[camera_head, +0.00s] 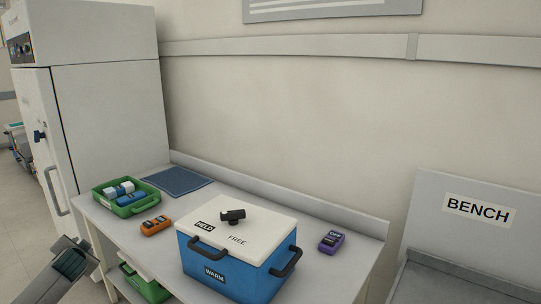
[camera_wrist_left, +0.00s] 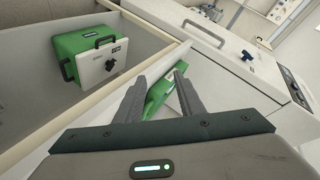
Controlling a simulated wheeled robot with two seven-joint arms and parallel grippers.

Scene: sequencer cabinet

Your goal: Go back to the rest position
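My left gripper (camera_head: 72,262) shows at the lower left of the head view, in front of the table's left end and clear of the things on it. In the left wrist view its two fingers (camera_wrist_left: 155,92) stand apart with nothing held between them. A green tray seen beyond the fingers (camera_wrist_left: 158,93) is apart from them as far as I can tell. My right gripper is in neither view.
A blue WARM box (camera_head: 215,272) with a white lid stands on the table (camera_head: 330,280). A green tray (camera_head: 124,208) with several items, an orange device (camera_head: 155,226), a purple device (camera_head: 331,242) and a blue mat (camera_head: 179,181) lie around it. A white cabinet (camera_head: 110,110) stands left.

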